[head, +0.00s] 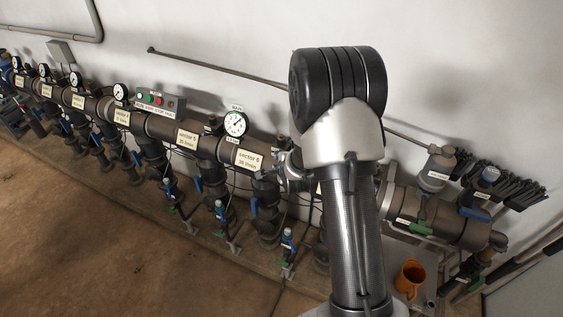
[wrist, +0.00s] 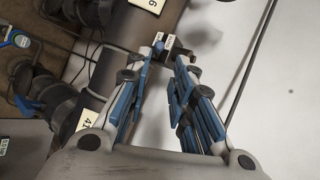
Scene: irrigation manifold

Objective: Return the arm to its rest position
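My arm rises in the middle of the head view, with its black and silver elbow at the top and a dark grey link running down. It covers part of the manifold. My gripper (wrist: 168,54) shows in the wrist view with its two blue-padded fingers apart. I see nothing held between the pads. A small dark fitting with pale tags (wrist: 174,46) shows around the fingertips; I cannot tell whether they touch it. In the head view the gripper is mostly hidden behind the arm.
A dark pipe manifold (head: 160,128) with gauges, labels and valves runs along the white wall. A control box (head: 160,101) with coloured buttons is above it. An orange mug (head: 409,279) stands at lower right, near a large filter pipe (head: 440,217). The brown floor (head: 90,240) at left is clear.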

